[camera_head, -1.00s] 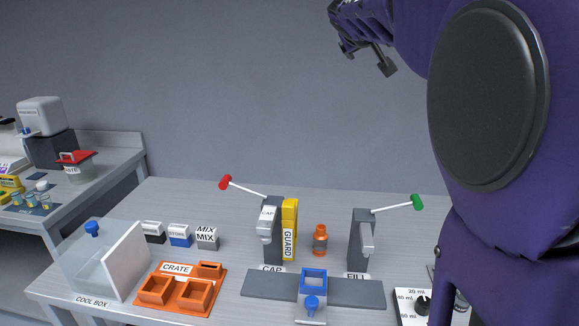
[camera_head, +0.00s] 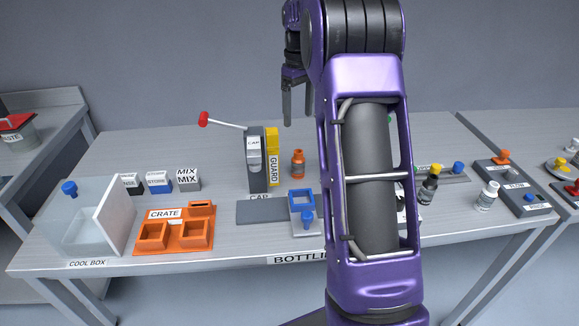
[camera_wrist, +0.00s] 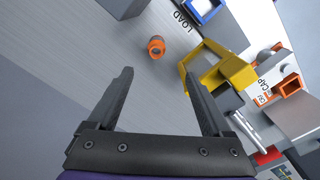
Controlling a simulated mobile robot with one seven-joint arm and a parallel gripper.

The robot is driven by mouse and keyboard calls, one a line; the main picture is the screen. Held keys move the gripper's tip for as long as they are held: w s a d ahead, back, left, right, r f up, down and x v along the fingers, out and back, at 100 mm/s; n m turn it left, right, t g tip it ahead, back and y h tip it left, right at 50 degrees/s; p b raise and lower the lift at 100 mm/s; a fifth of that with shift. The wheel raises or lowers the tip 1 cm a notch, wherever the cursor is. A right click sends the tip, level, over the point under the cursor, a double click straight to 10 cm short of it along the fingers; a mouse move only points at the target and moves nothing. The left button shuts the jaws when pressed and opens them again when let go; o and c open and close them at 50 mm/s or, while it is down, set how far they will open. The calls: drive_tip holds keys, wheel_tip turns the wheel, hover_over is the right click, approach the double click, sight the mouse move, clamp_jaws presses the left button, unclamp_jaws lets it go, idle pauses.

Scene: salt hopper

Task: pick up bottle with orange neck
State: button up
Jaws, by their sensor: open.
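A small bottle with an orange neck and a grey band (camera_head: 297,164) stands upright on the bench, just right of the yellow guard (camera_head: 272,145). In the wrist view the bottle (camera_wrist: 156,47) is seen from above, beyond and between my fingertips, with clear surface around it. My gripper (camera_head: 300,118) hangs above the bench over the bottle area, fingers pointing down; my arm partly hides it. In the wrist view my gripper (camera_wrist: 160,77) is open, with nothing between its fingers. The gripper is apart from the bottle.
The cap station (camera_head: 255,170) with a red-knobbed lever (camera_head: 204,119) stands left of the bottle. A blue-framed carriage (camera_head: 302,199) is in front. The orange crate (camera_head: 172,213) and clear cool box (camera_head: 75,225) are at left. Other bottles (camera_head: 488,197) stand at right.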

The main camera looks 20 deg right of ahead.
sight(297, 161)
wheel_tip(297, 161, down, 12)
drive_tip(key=shift+b, duration=0.85)
drive_tip(key=f, duration=0.3)
drive_tip(key=w+f, duration=0.1)
drive_tip(key=f, duration=0.1)
drive_tip(key=shift+d, duration=0.25)
clamp_jaws()
